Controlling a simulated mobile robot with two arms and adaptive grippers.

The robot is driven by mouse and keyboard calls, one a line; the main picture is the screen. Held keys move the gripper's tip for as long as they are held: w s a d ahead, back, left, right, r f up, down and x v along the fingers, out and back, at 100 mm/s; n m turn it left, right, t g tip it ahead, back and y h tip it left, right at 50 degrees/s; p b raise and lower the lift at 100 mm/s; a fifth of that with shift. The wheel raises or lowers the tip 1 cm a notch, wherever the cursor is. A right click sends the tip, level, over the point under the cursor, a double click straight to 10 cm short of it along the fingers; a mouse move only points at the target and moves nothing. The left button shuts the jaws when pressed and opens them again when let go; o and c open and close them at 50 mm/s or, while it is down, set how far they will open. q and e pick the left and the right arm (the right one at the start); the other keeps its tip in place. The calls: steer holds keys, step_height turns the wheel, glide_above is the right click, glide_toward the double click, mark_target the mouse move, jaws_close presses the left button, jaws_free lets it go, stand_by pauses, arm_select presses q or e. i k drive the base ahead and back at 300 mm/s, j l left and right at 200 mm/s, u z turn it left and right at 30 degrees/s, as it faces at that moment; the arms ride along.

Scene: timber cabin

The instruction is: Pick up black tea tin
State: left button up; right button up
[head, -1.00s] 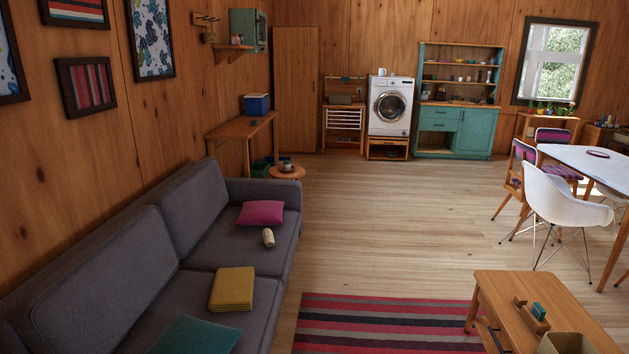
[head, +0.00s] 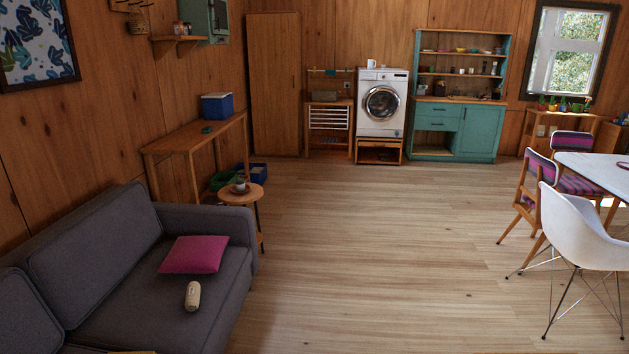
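I cannot make out a tin that is clearly a black tea tin. A small cream cylinder (head: 192,296) with a faint marking lies on the grey sofa seat, in front of a pink cushion (head: 194,254); I cannot read what it is. Several small items, some dark, stand on the teal hutch (head: 482,132) at the far wall, too small to identify. Neither of my grippers is in view.
The wooden floor (head: 370,240) ahead is open. A white chair (head: 580,235) and table (head: 600,170) stand right. A washing machine (head: 382,103) stands at the back.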

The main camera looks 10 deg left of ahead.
mark_target(187, 29)
steer(key=i, duration=2.1)
steer(key=j+u, duration=0.05)
steer(key=j, duration=0.05)
